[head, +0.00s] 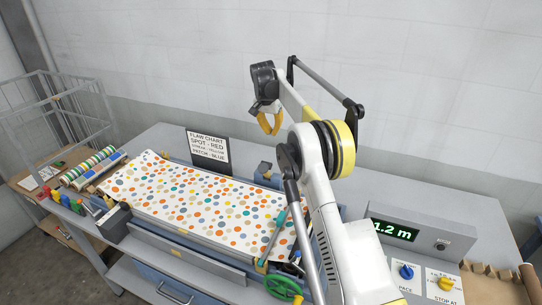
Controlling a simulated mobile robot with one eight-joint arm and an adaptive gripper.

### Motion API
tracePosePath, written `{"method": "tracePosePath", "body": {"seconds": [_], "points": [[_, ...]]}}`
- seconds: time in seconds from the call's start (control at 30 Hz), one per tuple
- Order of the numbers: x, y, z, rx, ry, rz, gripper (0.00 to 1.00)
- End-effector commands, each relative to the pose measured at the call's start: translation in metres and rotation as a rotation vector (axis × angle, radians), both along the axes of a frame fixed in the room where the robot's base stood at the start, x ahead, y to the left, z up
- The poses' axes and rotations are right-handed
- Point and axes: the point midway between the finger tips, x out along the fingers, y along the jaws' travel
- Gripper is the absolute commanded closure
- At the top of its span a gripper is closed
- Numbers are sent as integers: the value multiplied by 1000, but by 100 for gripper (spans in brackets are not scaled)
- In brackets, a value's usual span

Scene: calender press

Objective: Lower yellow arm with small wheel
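My gripper (269,130) hangs from my raised arm above the back of the bench, with yellow fingers on a dark body. It is well above the fabric and touches nothing. The fingers are small and seen at an angle, so I cannot tell whether they are open or shut. I cannot clearly make out a yellow arm with a small wheel. A teal lever (278,234) slants over the fabric's right end, with a small yellowish part (262,262) at its lower end. My arm hides part of the area just right of it.
Dotted fabric (200,200) covers the bench bed. A green handwheel (284,288) is at the front. A flaw chart (208,148) stands behind. A display (395,230) reads 1.2 m, above a blue knob (406,272) and a yellow knob (446,283). A wire cage (60,110) stands left.

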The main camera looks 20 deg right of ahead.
Motion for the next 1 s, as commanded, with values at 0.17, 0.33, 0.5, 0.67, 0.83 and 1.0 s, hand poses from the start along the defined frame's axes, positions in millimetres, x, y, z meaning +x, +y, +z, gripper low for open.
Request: {"method": "tracePosePath", "body": {"seconds": [0.17, 0.33, 0.5, 0.67, 0.83, 1.0], "points": [[0, 0, -2, 0, 0, 0, 100], [4, -4, -20, 0, 0, 0, 100], [11, -11, -55, 0, 0, 0, 100], [18, -18, -88, 0, 0, 1, 100], [9, -9, -104, 0, 0, 2, 100], [-1, 2, -113, 0, 0, 1, 100]]}}
